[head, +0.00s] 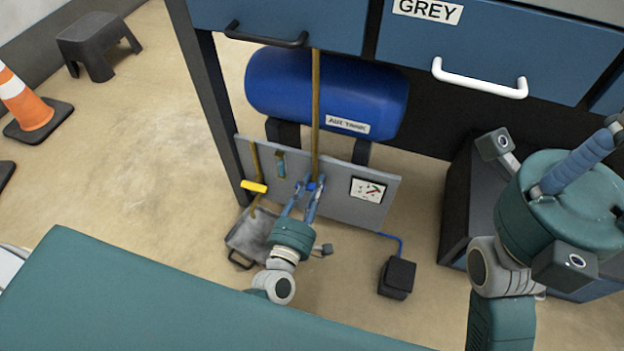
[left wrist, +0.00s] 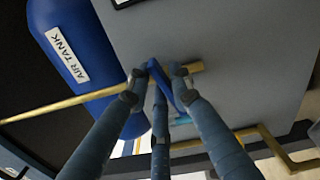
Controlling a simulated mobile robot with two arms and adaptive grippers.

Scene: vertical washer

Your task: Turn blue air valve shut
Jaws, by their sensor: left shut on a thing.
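The blue air valve (head: 311,186) sits on a brass pipe in front of the grey panel, below the air tank. Its blue handle (left wrist: 166,86) also shows in the left wrist view, slanting across the pipe. My left gripper (head: 308,186) has its fingers closed around this handle; in the left wrist view the fingertips (left wrist: 156,82) lie on both sides of it. The fingers hide part of the valve. My right gripper (head: 614,123) is raised at the right edge of the head view, far from the valve; its fingers are bunched and partly cut off.
The blue air tank (head: 325,90) is above the panel (head: 335,200). A yellow-handled valve (head: 254,187) and a small teal-handled valve (head: 281,163) are to the left. A grey tray (head: 240,252) and a black box (head: 397,277) sit low nearby. Drawers hang overhead.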

